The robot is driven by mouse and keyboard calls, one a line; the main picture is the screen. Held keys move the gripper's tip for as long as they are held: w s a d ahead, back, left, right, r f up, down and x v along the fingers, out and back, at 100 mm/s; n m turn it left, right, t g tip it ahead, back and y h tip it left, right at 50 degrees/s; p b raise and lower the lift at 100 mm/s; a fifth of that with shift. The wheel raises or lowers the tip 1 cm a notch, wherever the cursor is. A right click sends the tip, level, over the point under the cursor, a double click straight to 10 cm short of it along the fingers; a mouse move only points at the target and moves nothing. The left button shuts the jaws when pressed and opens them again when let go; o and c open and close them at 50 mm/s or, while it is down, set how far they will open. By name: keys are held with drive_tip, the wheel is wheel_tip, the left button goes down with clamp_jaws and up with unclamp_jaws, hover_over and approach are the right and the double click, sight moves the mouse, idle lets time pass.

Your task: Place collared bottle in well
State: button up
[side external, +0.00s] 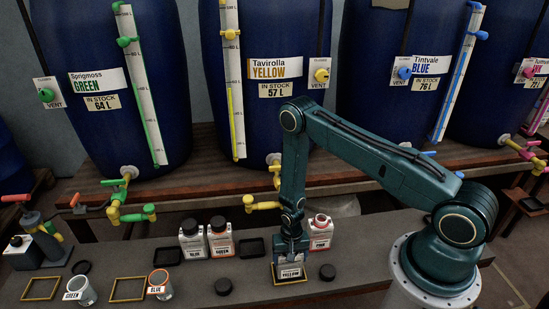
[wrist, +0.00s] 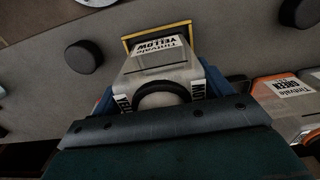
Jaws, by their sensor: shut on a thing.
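My gripper (side external: 291,250) points straight down and is shut on a pale square bottle (side external: 290,270) labelled YELLOW.
A red-trimmed bottle (side external: 320,236) stands close right of my gripper. Two dark-capped bottles, a plain one (side external: 191,242) and an orange-banded one (side external: 220,240), stand to the left. Loose black caps (side external: 223,287) (side external: 328,272) lie nearby. A yellow tap (side external: 262,206) hangs behind.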

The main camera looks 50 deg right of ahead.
drive_tip(key=shift+f, duration=0.1)
drive_tip(key=o, duration=1)
drive_tip(key=shift+r, duration=6.15)
